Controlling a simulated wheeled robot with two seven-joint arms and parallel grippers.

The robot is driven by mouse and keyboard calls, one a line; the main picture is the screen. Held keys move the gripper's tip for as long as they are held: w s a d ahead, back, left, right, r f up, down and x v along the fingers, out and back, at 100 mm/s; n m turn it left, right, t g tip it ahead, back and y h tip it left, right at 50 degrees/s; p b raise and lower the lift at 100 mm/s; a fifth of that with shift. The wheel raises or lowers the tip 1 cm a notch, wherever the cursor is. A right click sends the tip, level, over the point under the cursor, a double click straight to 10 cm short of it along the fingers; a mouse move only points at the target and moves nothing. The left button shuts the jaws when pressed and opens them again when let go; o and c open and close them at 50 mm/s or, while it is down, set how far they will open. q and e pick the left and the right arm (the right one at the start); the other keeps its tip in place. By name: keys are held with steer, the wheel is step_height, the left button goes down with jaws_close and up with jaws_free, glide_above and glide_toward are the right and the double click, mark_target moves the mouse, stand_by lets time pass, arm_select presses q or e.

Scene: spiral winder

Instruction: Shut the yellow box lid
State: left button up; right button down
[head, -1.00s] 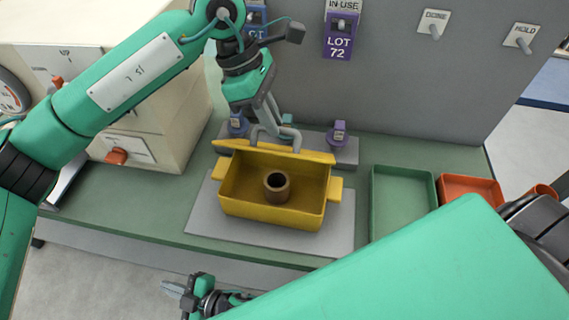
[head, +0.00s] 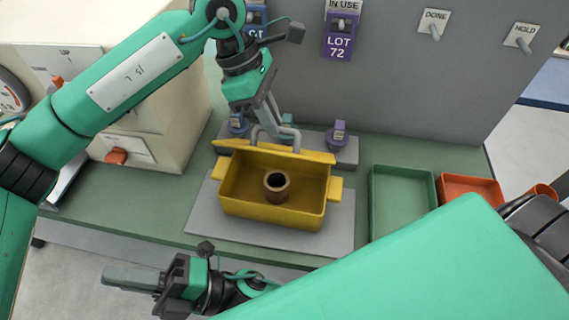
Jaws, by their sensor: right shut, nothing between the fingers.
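The yellow box (head: 270,212) stands on a grey mat with its mouth open upward. A brown ring-shaped cylinder (head: 277,187) stands inside it. The yellow lid (head: 275,151) is raised along the box's back edge, seen nearly edge-on. My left gripper (head: 274,128) points down behind the lid, beside a pale grey curved bar at its back. Whether its fingers are closed on that bar cannot be made out. My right gripper (head: 130,278) is shut and empty, in front of the bench edge at the lower left.
A green tray (head: 374,205) and an orange tray (head: 470,178) are right of the box. A cream cabinet (head: 185,75) stands at the left. A grey panel (head: 400,90) with switches rises behind. My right forearm covers the lower right.

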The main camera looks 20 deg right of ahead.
steer(key=s+d+r+n+g+y, duration=0.1)
steer(key=d+r+n+g+y, duration=0.15)
steer(key=d+n, duration=0.7)
steer(key=d+r+n+g+y, duration=0.1)
steer(key=d+r+n, duration=0.3)
steer(key=d+n, duration=0.55)
steer(key=w+d+f+m+t+h, duration=0.2)
steer(key=d+f+m+t+h, duration=0.3)
steer(key=d, duration=0.3)
steer(key=w+d+f+m+t+h, duration=0.25)
steer(key=d+f+m+h, duration=0.25)
steer(key=d+m+h, duration=0.3)
steer(key=w+a+r+n, duration=0.1)
steer(key=w+a, duration=0.5)
steer(key=shift+w+t, duration=0.2)
steer(key=shift+t, duration=0.1)
steer(key=shift+r+y, duration=0.1)
steer(key=shift+y, duration=0.15)
